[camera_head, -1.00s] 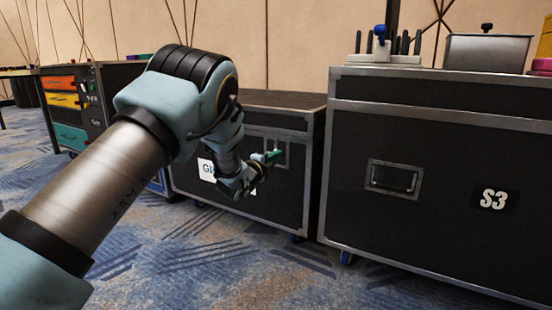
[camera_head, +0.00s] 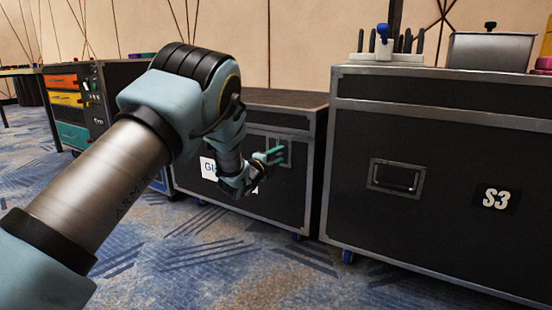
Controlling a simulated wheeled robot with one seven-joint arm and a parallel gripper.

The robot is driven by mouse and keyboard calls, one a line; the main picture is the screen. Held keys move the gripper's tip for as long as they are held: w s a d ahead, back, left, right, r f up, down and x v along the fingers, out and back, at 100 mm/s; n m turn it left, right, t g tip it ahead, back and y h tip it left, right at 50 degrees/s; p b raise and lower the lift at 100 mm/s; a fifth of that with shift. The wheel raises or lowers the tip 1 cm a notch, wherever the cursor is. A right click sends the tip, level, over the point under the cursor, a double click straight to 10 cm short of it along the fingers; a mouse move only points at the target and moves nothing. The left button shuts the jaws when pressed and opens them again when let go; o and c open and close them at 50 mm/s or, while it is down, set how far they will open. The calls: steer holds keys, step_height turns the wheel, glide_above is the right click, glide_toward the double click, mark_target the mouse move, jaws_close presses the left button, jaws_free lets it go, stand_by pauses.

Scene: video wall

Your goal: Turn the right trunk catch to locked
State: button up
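The black trunk (camera_head: 283,195) with metal edges stands left of the S3 case, with a white label (camera_head: 208,168) partly covered by my arm. A pale metal catch plate (camera_head: 287,146) is on the upper right of its front. My gripper (camera_head: 279,154) is in front of this plate, its two green fingertips spread apart with nothing seen between them. The fingers hide part of the catch, so I cannot tell which way it is turned or whether they touch it.
The large black S3 case (camera_head: 440,225) stands close on the right, with a tool rack (camera_head: 385,57) and metal box (camera_head: 488,50) on top. A cabinet with coloured drawers (camera_head: 66,99) is at the left. The patterned carpet in front is clear.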

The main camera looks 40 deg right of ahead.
steer(key=p+v, duration=0.4)
steer(key=v, duration=0.6)
steer(key=shift+a, duration=0.35)
